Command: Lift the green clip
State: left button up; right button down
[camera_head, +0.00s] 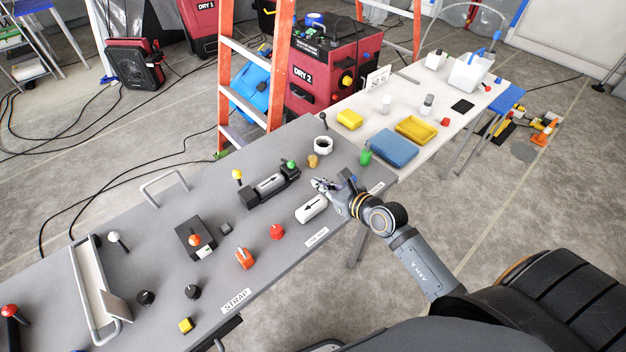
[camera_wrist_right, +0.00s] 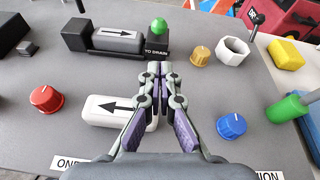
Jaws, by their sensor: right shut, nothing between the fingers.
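Two green things show, and I cannot tell for sure which is the clip. A small rounded green piece (camera_head: 291,163) sits at the right end of a black holder; in the right wrist view the green piece (camera_wrist_right: 159,27) stands just beyond my fingertips. A green cylinder (camera_head: 366,157) stands near the table's right edge, and it also shows at the right of the wrist view (camera_wrist_right: 288,108). My right gripper (camera_head: 318,184) is shut and empty above the grey table, short of the black holder and apart from both green things. My left gripper is not in view.
A white arrow block (camera_wrist_right: 112,108) lies below and left of my right fingers. A blue knob (camera_wrist_right: 231,126), an orange-brown knob (camera_wrist_right: 201,56) and a white nut-shaped ring (camera_wrist_right: 232,50) are to the right. The black holder (camera_head: 259,194) carries a grey arrow cylinder. Bare grey tabletop (camera_head: 185,205) lies farther left.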

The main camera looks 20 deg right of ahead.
aim_at(295, 171)
jog(key=x, duration=0.8)
jog(key=shift+w+a, duration=0.15)
jog(key=shift+w, duration=0.15)
